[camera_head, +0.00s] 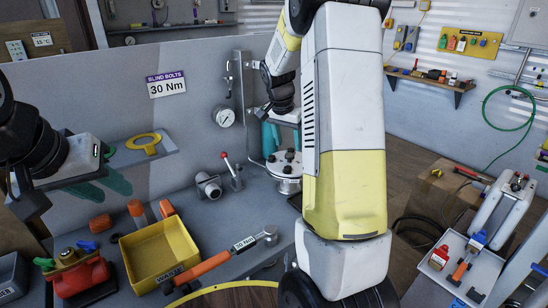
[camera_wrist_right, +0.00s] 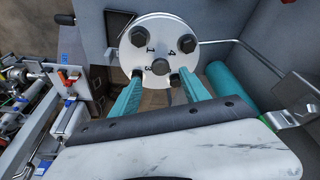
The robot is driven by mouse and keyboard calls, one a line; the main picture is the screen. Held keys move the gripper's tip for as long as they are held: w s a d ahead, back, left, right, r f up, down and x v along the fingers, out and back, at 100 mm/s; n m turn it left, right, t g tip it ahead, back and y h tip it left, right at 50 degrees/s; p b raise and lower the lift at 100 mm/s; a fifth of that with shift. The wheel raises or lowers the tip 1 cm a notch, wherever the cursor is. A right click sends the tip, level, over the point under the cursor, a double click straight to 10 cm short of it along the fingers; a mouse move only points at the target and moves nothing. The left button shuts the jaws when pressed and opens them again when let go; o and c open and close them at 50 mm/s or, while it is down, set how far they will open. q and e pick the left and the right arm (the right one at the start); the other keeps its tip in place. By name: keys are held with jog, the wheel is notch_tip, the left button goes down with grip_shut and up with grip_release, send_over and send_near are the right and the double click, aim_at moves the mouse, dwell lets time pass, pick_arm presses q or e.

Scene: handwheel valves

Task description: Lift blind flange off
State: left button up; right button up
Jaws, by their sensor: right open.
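The blind flange (camera_wrist_right: 158,27) is a pale round plate with several dark bolt heads and the numbers 1, 4 and 3. In the head view the flange (camera_head: 284,168) sits at the bench's far side, partly hidden by my right arm. My right gripper (camera_wrist_right: 161,76) is open, its two teal fingers apart and reaching to the flange's lower edge in the wrist view. I cannot tell whether they touch it. In the head view my right gripper (camera_head: 270,138) is above and beside the flange. My left gripper (camera_head: 112,165) appears open and empty over the left bench.
A red-knobbed lever (camera_head: 231,172) and grey fitting (camera_head: 208,186) stand left of the flange. A gauge (camera_head: 224,117) hangs behind.

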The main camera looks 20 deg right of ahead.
aim_at(289, 154)
jog(key=x, duration=0.5)
jog(key=shift+a, duration=0.1)
grip_shut()
jog(key=shift+w+r, duration=0.1)
dwell(1.1)
